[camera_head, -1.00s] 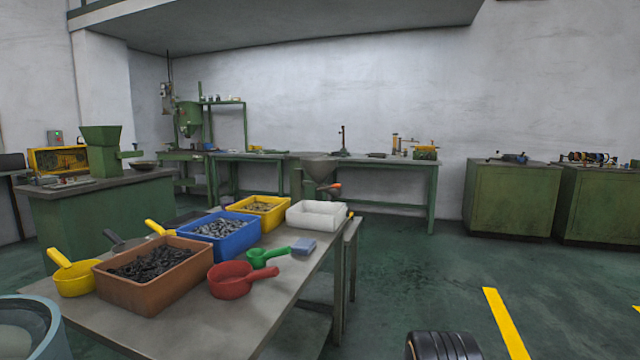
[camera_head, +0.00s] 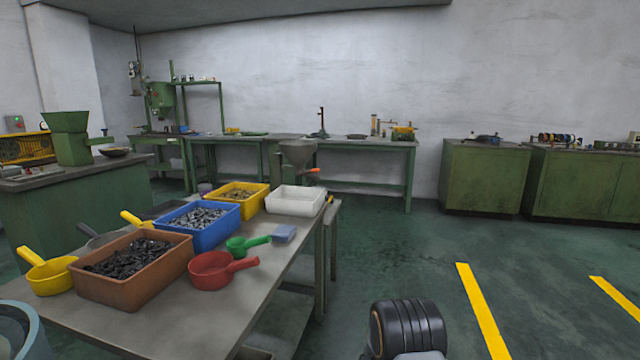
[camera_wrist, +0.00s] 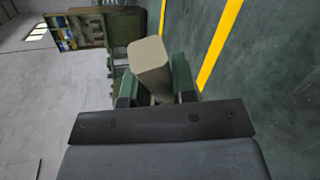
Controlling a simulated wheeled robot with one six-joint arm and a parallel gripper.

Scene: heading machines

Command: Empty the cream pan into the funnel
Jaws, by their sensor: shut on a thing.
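In the wrist view my gripper (camera_wrist: 156,90) is shut on a cream, block-like piece (camera_wrist: 151,62), which looks like the handle of the cream pan. The pan's bowl and its contents cannot be made out. My gripper and the cream pan do not show in the head view; only a dark part of my arm shows at the bottom.
The near table (camera_head: 185,318) holds a brown bin (camera_head: 125,290), a blue bin (camera_head: 205,236), a yellow bin (camera_head: 252,205), a white bin (camera_head: 296,202), a red pan (camera_head: 211,271) and a green scoop (camera_head: 240,246). The green floor (camera_head: 400,250) right of the table is open.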

